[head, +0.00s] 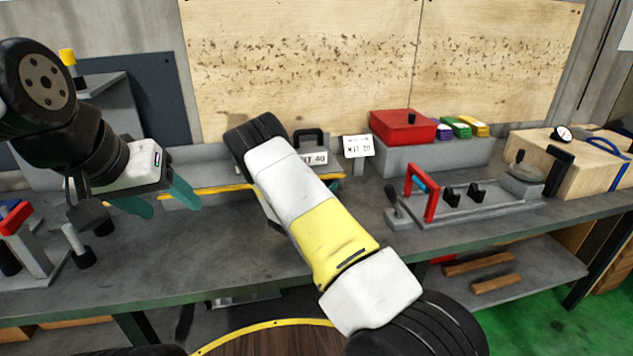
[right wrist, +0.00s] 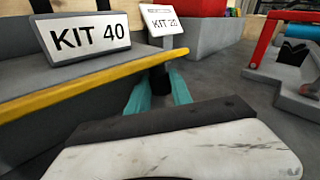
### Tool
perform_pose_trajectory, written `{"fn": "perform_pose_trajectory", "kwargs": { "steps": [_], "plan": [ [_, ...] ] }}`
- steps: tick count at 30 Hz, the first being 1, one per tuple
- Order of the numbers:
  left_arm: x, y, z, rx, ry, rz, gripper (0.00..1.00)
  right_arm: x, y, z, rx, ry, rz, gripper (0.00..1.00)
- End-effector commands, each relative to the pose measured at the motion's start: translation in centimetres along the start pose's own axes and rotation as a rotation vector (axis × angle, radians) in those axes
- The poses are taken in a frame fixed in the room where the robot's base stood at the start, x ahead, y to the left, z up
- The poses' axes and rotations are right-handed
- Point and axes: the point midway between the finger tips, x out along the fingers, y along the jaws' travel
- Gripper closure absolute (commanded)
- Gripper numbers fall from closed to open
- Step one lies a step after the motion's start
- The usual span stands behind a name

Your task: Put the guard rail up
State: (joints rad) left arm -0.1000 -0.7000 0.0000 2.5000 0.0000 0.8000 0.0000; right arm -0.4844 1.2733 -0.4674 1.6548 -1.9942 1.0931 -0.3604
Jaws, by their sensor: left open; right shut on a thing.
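The guard rail is a long yellow bar (head: 222,188) along the front of a grey ledge at the back of the bench. My right arm hides its middle in the head view. In the right wrist view the rail (right wrist: 85,90) runs across to the right, and its end lies at my right gripper (right wrist: 159,80).
A KIT 40 sign (right wrist: 90,38) and a KIT 20 sign (head: 358,146) stand behind the rail. To the right are a red box (head: 402,127) and a fixture with a red handle (head: 430,200). A red-topped stand (head: 17,217) is at far left. The front middle bench is clear.

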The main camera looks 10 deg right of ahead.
Motion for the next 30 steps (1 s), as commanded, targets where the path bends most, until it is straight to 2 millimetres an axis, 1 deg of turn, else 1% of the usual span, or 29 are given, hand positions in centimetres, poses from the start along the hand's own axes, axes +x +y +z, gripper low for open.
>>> {"fn": "perform_pose_trajectory", "kwargs": {
  "steps": [14, 30],
  "plan": [
    [0.0, 0.0, 0.0, 0.0, 0.0, 0.0, 0.37, -0.5, -0.7, 2.1, -0.284, 0.299, 0.043, 1.0],
    [0.0, 0.0, 0.0, 0.0, 0.0, 0.0, 0.37, -0.1, -0.7, 4.6, -0.633, 0.656, 0.093, 1.0]
  ]
}}
